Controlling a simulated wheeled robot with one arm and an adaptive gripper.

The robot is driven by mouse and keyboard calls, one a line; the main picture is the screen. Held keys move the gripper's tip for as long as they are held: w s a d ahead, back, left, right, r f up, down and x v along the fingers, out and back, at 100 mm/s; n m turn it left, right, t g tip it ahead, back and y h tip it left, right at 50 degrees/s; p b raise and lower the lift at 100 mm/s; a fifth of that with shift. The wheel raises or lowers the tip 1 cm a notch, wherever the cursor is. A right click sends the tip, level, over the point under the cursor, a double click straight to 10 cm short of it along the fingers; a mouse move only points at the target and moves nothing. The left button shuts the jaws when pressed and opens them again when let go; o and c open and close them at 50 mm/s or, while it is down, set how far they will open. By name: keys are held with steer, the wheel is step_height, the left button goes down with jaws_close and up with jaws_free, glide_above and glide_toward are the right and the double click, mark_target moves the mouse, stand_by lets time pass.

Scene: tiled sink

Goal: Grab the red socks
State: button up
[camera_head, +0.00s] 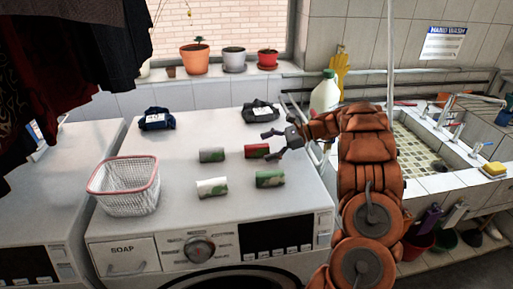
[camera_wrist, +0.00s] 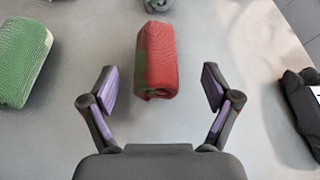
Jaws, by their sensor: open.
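The red socks (camera_head: 256,151) are a small roll lying on top of the white washing machine, red with a green patch at one end. In the wrist view the red roll (camera_wrist: 165,60) lies straight ahead, with its near end between my two fingertips in the picture. My gripper (camera_head: 275,143) is open and empty beside the roll's right end. In the wrist view my gripper (camera_wrist: 158,80) has one finger on each side, with a gap to the roll on both sides. I cannot tell its exact height over the surface.
A green roll (camera_head: 270,179), a white-green roll (camera_head: 212,187) and a grey-green roll (camera_head: 211,155) lie nearby. A black folded item (camera_head: 260,112) and a blue one (camera_head: 157,119) lie behind. A wire basket (camera_head: 125,190) stands left, a white jug (camera_head: 325,93) behind my arm.

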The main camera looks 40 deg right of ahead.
steer(key=shift+x, duration=1)
steer(key=shift+c, duration=0.3)
steer(key=c, duration=1.2)
